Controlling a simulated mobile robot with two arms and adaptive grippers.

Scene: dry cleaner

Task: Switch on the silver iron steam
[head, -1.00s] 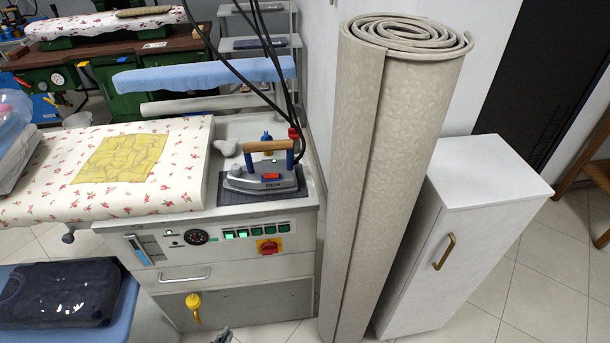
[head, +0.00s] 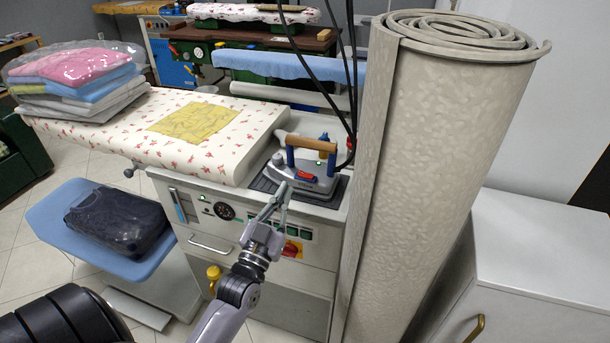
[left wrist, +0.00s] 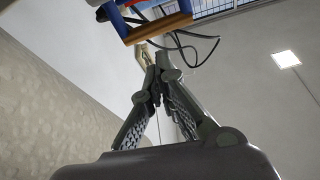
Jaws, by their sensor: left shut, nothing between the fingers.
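The silver iron (head: 322,184) has a wooden handle, blue posts and a red part on its side. It rests on a dark pad on the ironing station, with a small green light showing on it. My left gripper (head: 280,193) is shut and empty, its fingertips just in front of and left of the iron. I cannot tell whether they touch it. In the left wrist view the fingers (left wrist: 153,80) meet, and the iron's wooden handle (left wrist: 160,30) shows above them. My right gripper is not in view.
The station's front panel (head: 225,211) has a gauge, green buttons and a red-yellow switch, partly behind my gripper. A tall rolled mat (head: 430,170) stands close on the right beside a white cabinet (head: 540,260). Black cables hang above the iron. A yellow cloth (head: 190,121) lies on the board.

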